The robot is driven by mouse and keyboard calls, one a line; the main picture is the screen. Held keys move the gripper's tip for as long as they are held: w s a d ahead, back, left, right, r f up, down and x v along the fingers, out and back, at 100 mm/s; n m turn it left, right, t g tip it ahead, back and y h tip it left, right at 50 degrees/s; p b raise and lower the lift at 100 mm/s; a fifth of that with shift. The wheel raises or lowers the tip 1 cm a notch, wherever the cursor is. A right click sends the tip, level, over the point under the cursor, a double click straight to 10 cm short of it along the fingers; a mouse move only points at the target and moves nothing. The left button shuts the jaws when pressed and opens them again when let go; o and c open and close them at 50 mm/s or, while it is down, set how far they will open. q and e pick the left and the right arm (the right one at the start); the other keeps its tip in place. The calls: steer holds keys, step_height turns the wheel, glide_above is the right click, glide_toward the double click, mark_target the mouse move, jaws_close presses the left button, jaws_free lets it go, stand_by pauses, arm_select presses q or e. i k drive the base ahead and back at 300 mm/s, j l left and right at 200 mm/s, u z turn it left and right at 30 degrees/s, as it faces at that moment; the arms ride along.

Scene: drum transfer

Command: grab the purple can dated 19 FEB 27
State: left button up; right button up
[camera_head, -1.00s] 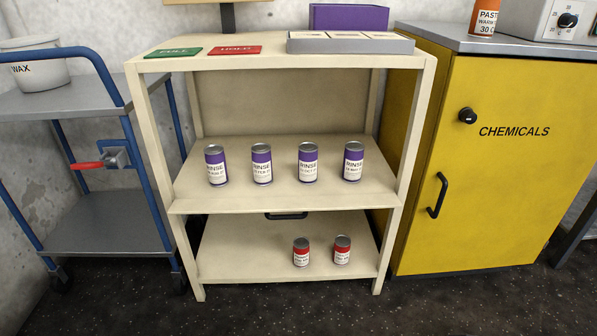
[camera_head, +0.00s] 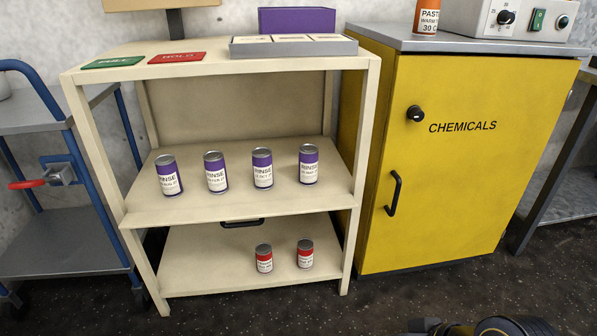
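Several purple cans labelled RINSE stand upright in a row on the middle shelf of the cream rack (camera_head: 205,60): the leftmost can (camera_head: 168,175), the second can (camera_head: 215,172), the third can (camera_head: 262,169) and the rightmost can (camera_head: 309,165). The date lines are small and blurred. The second can's date seems to contain FEB, but I cannot read its full date. A dark, gold-ringed part of my own arm shows at the bottom right edge, with no fingertips visible. My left gripper is out of view.
Two red-banded cans, one left (camera_head: 264,259) and one right (camera_head: 305,254), stand on the lower shelf. A grey tray (camera_head: 290,50), green card (camera_head: 113,62) and red card (camera_head: 177,57) lie on top. The yellow cabinet (camera_head: 450,180) is right, the blue-framed cart (camera_head: 60,255) left.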

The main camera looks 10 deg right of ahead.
mark_target(214, 162)
steer(key=l+u, duration=0.4)
steer(key=l, duration=0.4)
steer(key=j+z, duration=0.25)
steer(key=j, duration=0.8)
steer(key=j+z, duration=0.25)
steer(key=j, duration=0.8)
